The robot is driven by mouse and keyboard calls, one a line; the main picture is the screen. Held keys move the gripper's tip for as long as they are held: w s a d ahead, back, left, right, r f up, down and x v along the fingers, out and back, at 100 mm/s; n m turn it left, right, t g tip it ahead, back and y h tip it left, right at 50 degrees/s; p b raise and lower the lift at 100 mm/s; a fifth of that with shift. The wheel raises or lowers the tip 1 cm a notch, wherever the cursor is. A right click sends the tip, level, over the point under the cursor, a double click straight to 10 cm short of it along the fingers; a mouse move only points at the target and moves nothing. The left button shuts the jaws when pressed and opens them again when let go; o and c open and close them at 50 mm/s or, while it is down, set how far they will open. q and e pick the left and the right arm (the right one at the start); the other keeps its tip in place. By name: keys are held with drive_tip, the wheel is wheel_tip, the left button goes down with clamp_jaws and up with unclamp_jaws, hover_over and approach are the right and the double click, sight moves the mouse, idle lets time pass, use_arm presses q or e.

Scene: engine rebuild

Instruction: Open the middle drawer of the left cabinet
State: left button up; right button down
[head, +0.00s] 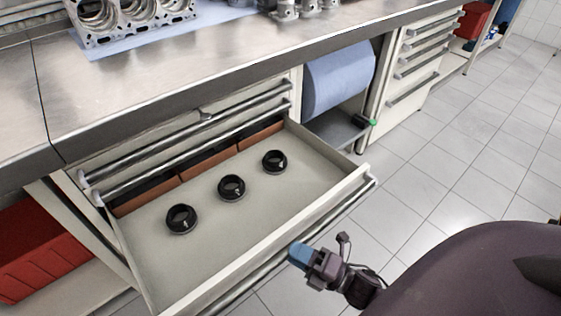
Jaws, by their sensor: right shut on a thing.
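The left cabinet (72,176) stands under the workbench. One of its drawers (200,255) is pulled well out, below two shut drawer fronts with bar handles (190,131). Three black rings (232,187) stand on the open drawer's pale floor, with brown boxes or dividers at its back. A long bar handle (345,205) runs along the open drawer's front. My right gripper (300,254), with blue fingertips, is shut on this handle near its middle. The fingers hide the bar there. My left gripper is not in view.
The metal bench top (180,82) carries an engine block (135,15) on a blue mat. A blue paper roll (338,78) hangs beside the open drawer, and another drawer cabinet (415,60) stands to the right. A red bin (40,245) is at left. The tiled floor at right is clear.

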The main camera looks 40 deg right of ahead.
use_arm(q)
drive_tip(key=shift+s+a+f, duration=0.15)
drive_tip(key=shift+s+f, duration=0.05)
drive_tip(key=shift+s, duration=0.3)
use_arm(e)
drive_tip(key=shift+s+d, duration=0.1)
drive_tip(key=shift+s, duration=2.4)
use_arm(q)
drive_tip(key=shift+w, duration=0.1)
use_arm(e)
drive_tip(key=c, duration=0.9)
unclamp_jaws()
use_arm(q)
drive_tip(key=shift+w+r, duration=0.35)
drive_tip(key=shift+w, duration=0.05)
